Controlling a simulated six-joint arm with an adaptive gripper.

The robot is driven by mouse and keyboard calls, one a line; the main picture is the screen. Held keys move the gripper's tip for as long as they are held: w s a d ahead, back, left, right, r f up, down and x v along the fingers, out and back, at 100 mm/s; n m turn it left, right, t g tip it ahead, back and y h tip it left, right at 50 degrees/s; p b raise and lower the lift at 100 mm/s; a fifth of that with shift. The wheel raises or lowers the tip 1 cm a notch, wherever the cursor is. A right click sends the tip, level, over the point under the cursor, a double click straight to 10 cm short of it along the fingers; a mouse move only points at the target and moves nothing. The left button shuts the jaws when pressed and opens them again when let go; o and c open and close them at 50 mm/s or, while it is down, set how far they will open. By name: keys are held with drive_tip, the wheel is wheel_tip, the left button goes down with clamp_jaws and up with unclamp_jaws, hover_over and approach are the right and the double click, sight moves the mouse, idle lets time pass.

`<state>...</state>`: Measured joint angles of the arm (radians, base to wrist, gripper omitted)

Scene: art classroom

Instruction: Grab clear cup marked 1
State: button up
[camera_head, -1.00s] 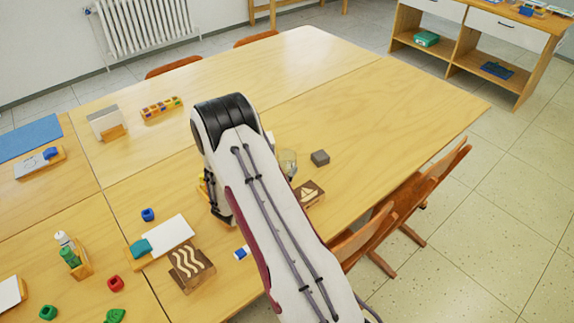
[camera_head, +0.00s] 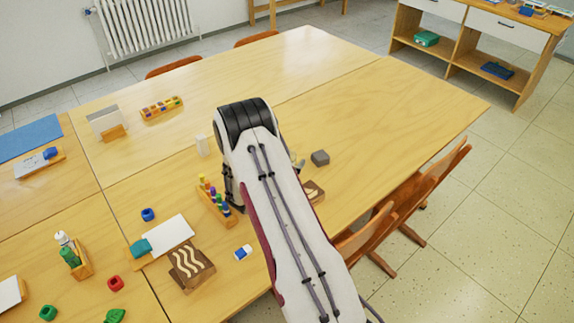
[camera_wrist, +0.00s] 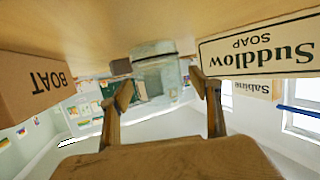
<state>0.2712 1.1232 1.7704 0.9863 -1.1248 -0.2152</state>
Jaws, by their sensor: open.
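A clear cup (camera_wrist: 158,78) stands ahead of my gripper in the wrist view, which is upside down. My gripper (camera_wrist: 163,88) is open, with one fingertip towards each side of the cup in that view. I cannot tell how far the cup is in front of the fingertips. No mark 1 can be read on it. In the head view my arm hides nearly all of the cup and the gripper's fingers.
A white soap box (camera_wrist: 258,50) and a brown BOAT block (camera_wrist: 35,88) flank the cup. A dark grey block (camera_head: 320,158) is near it. A marker holder (camera_head: 216,207), a wave-patterned block (camera_head: 190,265) and a blue-white eraser (camera_head: 243,252) lie left of my arm. The table's right part is clear.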

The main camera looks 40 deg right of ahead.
drive_tip(key=shift+w+d, duration=0.1)
drive_tip(key=shift+d, duration=0.1)
idle(0.4)
drive_tip(key=c, duration=1.2)
drive_tip(key=shift+o, duration=0.2)
wheel_tip(320, 180, up, 10)
idle(0.5)
